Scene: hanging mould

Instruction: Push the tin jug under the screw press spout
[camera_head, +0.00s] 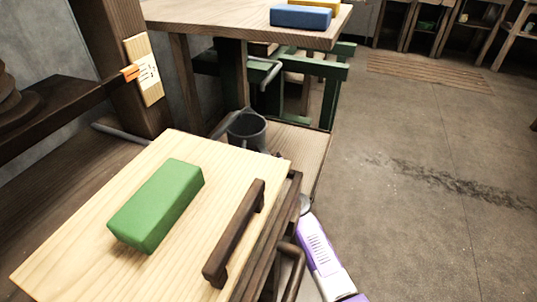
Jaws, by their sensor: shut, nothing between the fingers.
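The tin jug (247,128) is a dark grey, open-topped vessel standing upright beyond the pale wooden board, with its handle to the left. Dark wooden beams and a screw-like round part (12,98) at the left look like the screw press. A bent grey pipe (268,70) shows above and beyond the jug, in front of a green frame. A grey rod (120,132) lies left of the jug; I cannot tell which of these is the spout. My purple and white arm comes up from the lower right; my gripper is hidden behind the board's edge.
A green block (157,205) lies on the pale board (70,250), which has a dark wooden handle (235,233) on its right side. A table (200,14) with a blue block (301,17) stands behind. The stone floor (430,150) to the right is clear.

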